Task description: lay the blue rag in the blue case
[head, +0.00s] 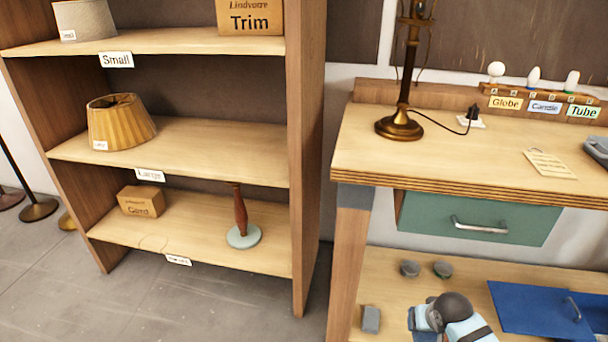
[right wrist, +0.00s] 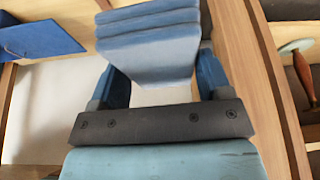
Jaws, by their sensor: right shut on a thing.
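The blue rag (right wrist: 150,45) is a folded, layered grey-blue cloth in the right wrist view. My right gripper (right wrist: 160,82) is shut on it, with a blue finger at each side. In the head view my right arm shows at the bottom edge, and I cannot make out the rag there. The blue case (head: 530,306) lies on the bench's lower shelf at the lower right, partly cut off by the frame, with a grey handle. Its blue panel also shows at the upper left of the right wrist view (right wrist: 40,38), apart from the rag. My left gripper is not in view.
The bench (head: 450,150) holds a brass lamp (head: 402,125) and bulbs. A green drawer (head: 480,220) hangs above the lower shelf (head: 400,275). Two small round pieces and a grey block (head: 370,319) lie there. A shelf unit (head: 306,150) with a lampshade (head: 120,122) stands left.

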